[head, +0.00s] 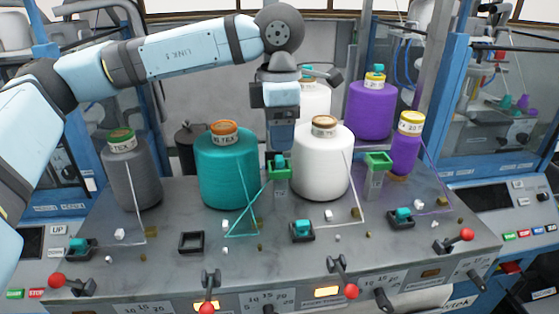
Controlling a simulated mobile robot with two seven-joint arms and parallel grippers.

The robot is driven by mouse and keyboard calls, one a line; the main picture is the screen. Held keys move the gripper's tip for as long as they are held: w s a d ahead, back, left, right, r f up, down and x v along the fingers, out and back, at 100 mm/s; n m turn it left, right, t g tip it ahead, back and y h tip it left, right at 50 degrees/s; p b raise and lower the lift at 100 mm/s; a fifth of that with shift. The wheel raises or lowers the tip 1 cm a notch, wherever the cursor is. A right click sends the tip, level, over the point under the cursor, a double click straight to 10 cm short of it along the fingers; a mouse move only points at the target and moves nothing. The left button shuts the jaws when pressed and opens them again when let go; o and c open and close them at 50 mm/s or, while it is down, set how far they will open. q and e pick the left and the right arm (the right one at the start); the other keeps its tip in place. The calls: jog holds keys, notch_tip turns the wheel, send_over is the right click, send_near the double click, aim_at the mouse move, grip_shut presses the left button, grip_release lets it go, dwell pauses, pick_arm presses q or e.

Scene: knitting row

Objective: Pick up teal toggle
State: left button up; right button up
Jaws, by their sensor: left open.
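A small teal toggle (280,160) shows at the top of a green-topped post (279,183), between the teal yarn cone and the white cone. My left gripper (281,150) points straight down just above this toggle, its jaws open. I cannot tell whether the fingers touch or straddle it. More teal toggles sit in black square sockets on the grey table: one at the left (78,244), one in the middle (302,229) and one at the right (403,215). A fourth black socket (191,242) is empty. My right gripper is out of view.
Tall cones crowd the table's back: grey (137,178), teal (226,172), white (323,165) and purple (371,112). A second green-topped post (377,165) stands right. Thin threads run across the table. Red-knobbed levers (350,290) line the front edge.

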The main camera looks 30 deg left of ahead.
aim_at(279, 158)
pick_arm(q)
jog(key=shift+s+f, duration=0.1)
jog(key=shift+f, duration=0.3)
notch_tip(279, 158, down, 4)
jog(key=shift+f+p, duration=0.15)
jog(key=shift+p, duration=0.65)
jog(key=c, duration=0.8)
